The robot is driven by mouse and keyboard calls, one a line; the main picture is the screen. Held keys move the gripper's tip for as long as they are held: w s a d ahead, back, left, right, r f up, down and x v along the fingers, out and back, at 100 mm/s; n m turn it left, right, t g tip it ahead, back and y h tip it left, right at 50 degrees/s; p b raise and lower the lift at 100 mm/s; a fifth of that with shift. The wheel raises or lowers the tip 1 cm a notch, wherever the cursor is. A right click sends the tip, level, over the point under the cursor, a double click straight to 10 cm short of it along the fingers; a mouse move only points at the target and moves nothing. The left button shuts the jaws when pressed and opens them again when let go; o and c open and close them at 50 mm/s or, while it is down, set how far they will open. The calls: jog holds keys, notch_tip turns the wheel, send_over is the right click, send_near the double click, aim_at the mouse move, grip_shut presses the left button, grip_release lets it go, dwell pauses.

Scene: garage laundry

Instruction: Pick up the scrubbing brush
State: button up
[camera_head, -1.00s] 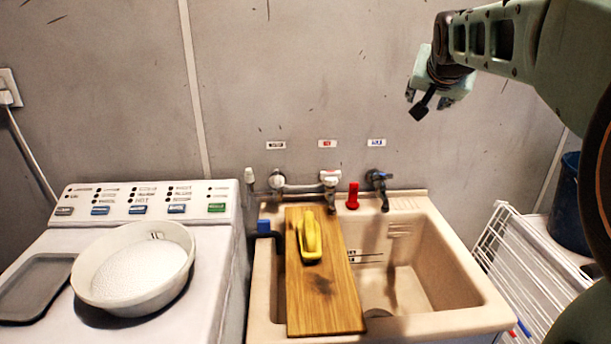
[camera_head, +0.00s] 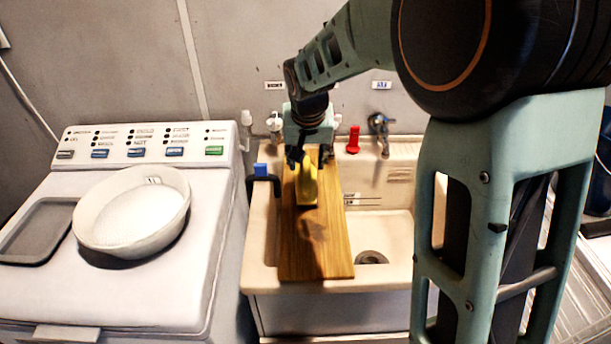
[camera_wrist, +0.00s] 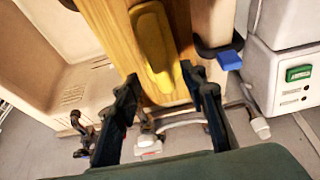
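The yellow scrubbing brush (camera_head: 307,182) lies on a wooden board (camera_head: 316,252) laid across the left part of the sink. My gripper (camera_head: 306,158) is above the far end of the brush, its fingers pointing down. In the wrist view the brush (camera_wrist: 152,45) lies along the board, just beyond the fingertips. Whether the tips are level with the brush I cannot tell. The brush's underside is hidden.
The sink (camera_head: 375,220) has a drain and open basin right of the board. Taps (camera_head: 379,125) and a red object (camera_head: 353,140) stand along its back. A blue-topped dark clamp or pipe (camera_head: 262,172) is at the left rim. A white bowl (camera_head: 132,250) sits on the washing machine at left.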

aim_at(306, 167)
jog(key=shift+p+x, duration=0.3)
jog(key=shift+x, duration=2.45)
jog(key=shift+w, duration=0.15)
jog(key=shift+r, duration=0.1)
grip_shut()
